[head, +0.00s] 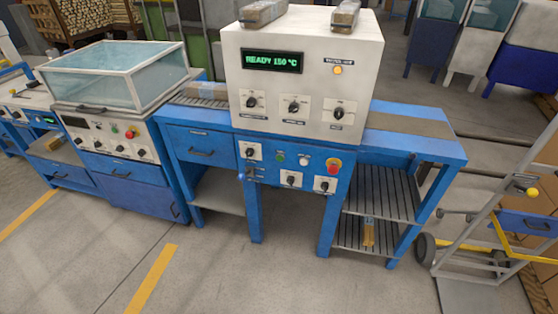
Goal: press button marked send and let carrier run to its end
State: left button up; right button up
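A blue bench carries a white machine housing (300,75) with a green lit display (272,62) reading "READY 150 °C" and several dark knobs. Small labels by the buttons are too small to read, so I cannot tell which is marked send. A bed runs through the housing, with rollers (205,92) at left and a flat brown strip (410,124) at right. I cannot make out a carrier for certain. Neither gripper is in view.
A glass-lidded blue machine (115,75) adjoins at left. Wrapped packages (263,13) lie on the housing. A hand truck (490,215) stands at right. A slatted shelf under the bench holds a small package (368,232). The floor in front is clear, with yellow lines (150,280).

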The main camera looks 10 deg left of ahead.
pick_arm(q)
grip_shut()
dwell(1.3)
